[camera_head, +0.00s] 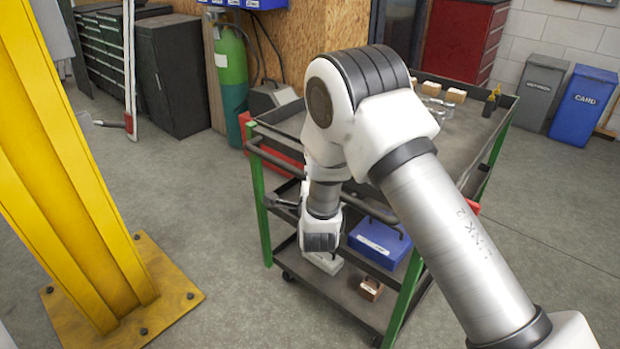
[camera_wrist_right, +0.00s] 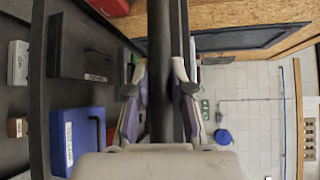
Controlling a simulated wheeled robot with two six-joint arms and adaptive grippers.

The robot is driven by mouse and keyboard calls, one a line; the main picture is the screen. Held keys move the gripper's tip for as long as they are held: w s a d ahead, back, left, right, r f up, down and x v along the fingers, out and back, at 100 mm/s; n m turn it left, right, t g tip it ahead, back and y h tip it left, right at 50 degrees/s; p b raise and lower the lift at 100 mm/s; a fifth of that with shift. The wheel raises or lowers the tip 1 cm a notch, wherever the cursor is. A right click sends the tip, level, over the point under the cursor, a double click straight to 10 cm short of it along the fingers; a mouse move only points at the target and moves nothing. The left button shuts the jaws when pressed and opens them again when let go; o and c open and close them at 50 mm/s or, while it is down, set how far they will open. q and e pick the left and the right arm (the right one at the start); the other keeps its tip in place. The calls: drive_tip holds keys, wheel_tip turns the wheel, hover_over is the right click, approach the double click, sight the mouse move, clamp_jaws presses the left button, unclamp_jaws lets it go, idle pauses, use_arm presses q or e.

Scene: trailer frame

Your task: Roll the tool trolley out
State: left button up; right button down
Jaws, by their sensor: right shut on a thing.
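The tool trolley (camera_head: 465,150) stands in the middle of the head view, with green corner posts, dark shelves and castors. My right arm reaches over its near side and hides part of it. The trolley's dark push handle (camera_head: 380,209) runs along the near end. In the right wrist view the handle (camera_wrist_right: 160,40) passes between the two fingers of my right gripper (camera_wrist_right: 160,92), which is shut on it. In the head view this gripper is mostly hidden by my own wrist. My left gripper is in neither view.
A yellow column (camera_head: 75,170) on a bolted base plate (camera_head: 170,300) stands left of the trolley. Behind are a green gas cylinder (camera_head: 231,80), a dark cabinet (camera_head: 175,75) and a red cabinet (camera_head: 465,40). Grey (camera_head: 540,92) and blue bins (camera_head: 583,105) stand right. Floor between column and trolley is clear.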

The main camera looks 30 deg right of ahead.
drive_tip(key=shift+f, duration=0.1)
drive_tip(key=c, duration=1)
unclamp_jaws()
drive_tip(key=v, duration=1.2)
